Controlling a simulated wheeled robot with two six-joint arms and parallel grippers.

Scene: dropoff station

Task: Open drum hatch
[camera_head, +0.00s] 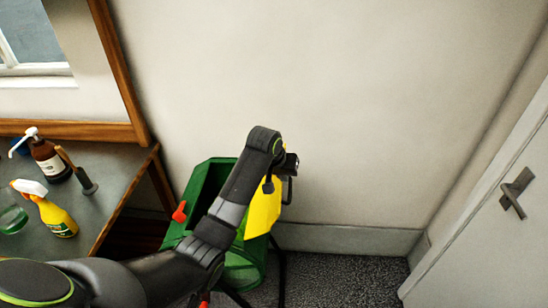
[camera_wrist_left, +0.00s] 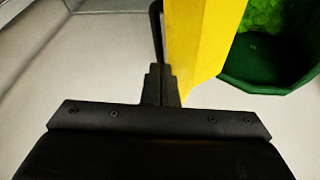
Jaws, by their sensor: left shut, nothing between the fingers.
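The green drum (camera_head: 207,187) stands on the floor by the wall, partly hidden behind my left arm. Its yellow hatch (camera_head: 263,212) stands out from the drum at the right. In the left wrist view the yellow hatch (camera_wrist_left: 203,38) is seen at a steep angle, with the dark green rim (camera_wrist_left: 262,78) and bright green inside of the drum to its right. A thin black bar (camera_wrist_left: 156,28) runs along the hatch's left edge. My left gripper (camera_head: 289,178) is shut and empty close beside the hatch; its fingertips (camera_wrist_left: 161,72) are near the hatch's lower left edge. Contact cannot be told.
A table (camera_head: 110,190) at the left carries a yellow spray bottle (camera_head: 55,217), a brown pump bottle (camera_head: 50,160) and a brush-like tool (camera_head: 83,178). A white door with a handle (camera_head: 515,193) is at the right. Carpet (camera_head: 345,280) between drum and door is clear.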

